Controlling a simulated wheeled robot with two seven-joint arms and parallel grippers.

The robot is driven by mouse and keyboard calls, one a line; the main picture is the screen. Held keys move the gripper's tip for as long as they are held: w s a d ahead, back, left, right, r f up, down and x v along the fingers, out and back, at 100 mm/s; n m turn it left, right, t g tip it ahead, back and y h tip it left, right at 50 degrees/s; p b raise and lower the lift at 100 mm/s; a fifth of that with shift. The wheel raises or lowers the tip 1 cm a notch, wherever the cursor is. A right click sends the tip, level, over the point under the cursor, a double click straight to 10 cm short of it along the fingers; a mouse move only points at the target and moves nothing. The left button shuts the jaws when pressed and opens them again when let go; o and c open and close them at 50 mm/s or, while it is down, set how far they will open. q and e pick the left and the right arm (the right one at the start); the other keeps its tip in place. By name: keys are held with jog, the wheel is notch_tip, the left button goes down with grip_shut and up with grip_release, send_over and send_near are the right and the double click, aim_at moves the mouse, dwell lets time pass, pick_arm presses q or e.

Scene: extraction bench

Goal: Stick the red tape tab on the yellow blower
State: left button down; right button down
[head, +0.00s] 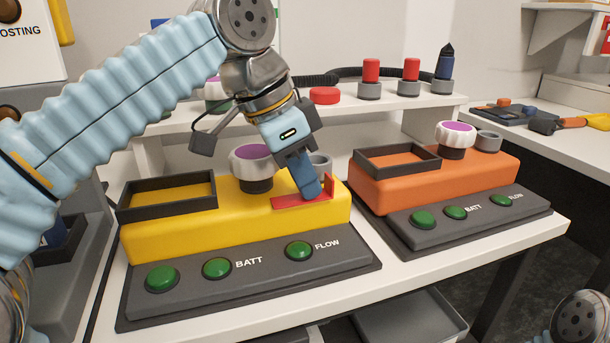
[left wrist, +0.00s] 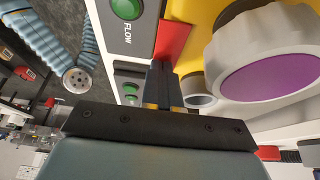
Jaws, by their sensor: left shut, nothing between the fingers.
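The yellow blower (head: 165,240) sits on the bench on a dark base with green buttons. The red tape tab (head: 288,201) lies on the right end of its top, with a small edge standing up at its right. The tab also shows in the left wrist view (left wrist: 174,36). My left gripper (head: 312,193) points down with its fingers shut and empty, the tips at the tab and hiding part of it. I cannot tell whether they touch it. In the left wrist view the closed fingers (left wrist: 162,80) end beside the tab. My right gripper is not in view.
A white knob with a purple top (head: 251,163) and a grey port (head: 320,165) stand close to my left gripper. An orange blower (head: 440,181) stands to the right. A shelf (head: 432,104) behind holds a red disc (head: 324,95) and several capped pieces.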

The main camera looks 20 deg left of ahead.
pick_arm(q)
notch_tip(320, 180, up, 3)
jog(key=shift+f+p, duration=0.1)
jog(key=shift+p, duration=1.15)
jog(key=shift+r, duration=2.1)
